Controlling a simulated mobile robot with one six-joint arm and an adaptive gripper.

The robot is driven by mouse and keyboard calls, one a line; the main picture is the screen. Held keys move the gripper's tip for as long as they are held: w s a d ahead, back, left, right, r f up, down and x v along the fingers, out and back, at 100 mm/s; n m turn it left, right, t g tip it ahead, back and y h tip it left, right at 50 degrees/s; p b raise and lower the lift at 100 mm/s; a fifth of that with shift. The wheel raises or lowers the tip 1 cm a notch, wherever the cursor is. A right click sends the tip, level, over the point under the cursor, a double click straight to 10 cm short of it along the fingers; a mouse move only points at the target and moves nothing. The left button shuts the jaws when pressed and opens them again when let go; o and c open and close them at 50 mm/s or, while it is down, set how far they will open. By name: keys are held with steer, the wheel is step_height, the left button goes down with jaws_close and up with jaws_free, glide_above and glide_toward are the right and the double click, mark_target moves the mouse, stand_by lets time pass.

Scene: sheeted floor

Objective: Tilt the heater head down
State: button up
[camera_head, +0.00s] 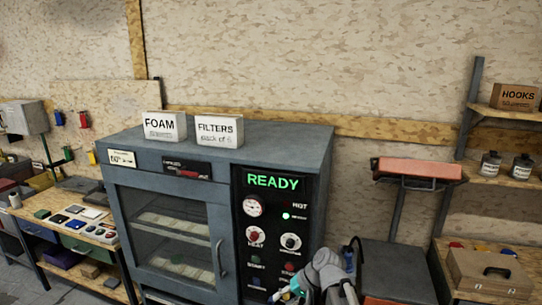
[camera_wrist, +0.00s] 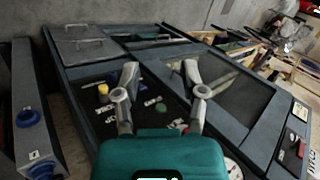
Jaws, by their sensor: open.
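The heater head (camera_head: 420,169) appears to be the long orange-red box with a dark underside, on an upright stand at the right in the head view. It sits roughly level, slightly lower at its right end. I cannot pick it out in the wrist view. My gripper (camera_wrist: 161,78) is open, its two grey fingers apart with nothing between them, facing the cabinet's dark control panel (camera_wrist: 145,100). In the head view my arm is low in front of the cabinet, left of and below the heater head. My fingertips are not clear there.
The grey cabinet (camera_head: 222,157) with a glass door and lit READY sign stands in the middle. FOAM (camera_head: 160,126) and FILTERS (camera_head: 219,131) boxes sit on top. A grey box (camera_head: 396,268) is below the heater head. Shelves (camera_head: 490,172) and a case (camera_head: 488,272) are at right.

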steer(key=shift+d, duration=0.1)
steer(key=s+d+f+h+b, duration=0.1)
steer(key=s+d+f+h, duration=0.2)
steer(key=d, duration=0.3)
steer(key=s+d+f+h+b, duration=0.1)
steer(key=s+d+f+h, duration=0.2)
steer(key=d, duration=0.3)
steer(key=shift+d+g+h, duration=0.3)
steer(key=shift+d+h, duration=0.1)
steer(key=shift+h, duration=0.5)
steer(key=shift+s+f, duration=0.1)
stand_by(1.8)
stand_by(0.6)
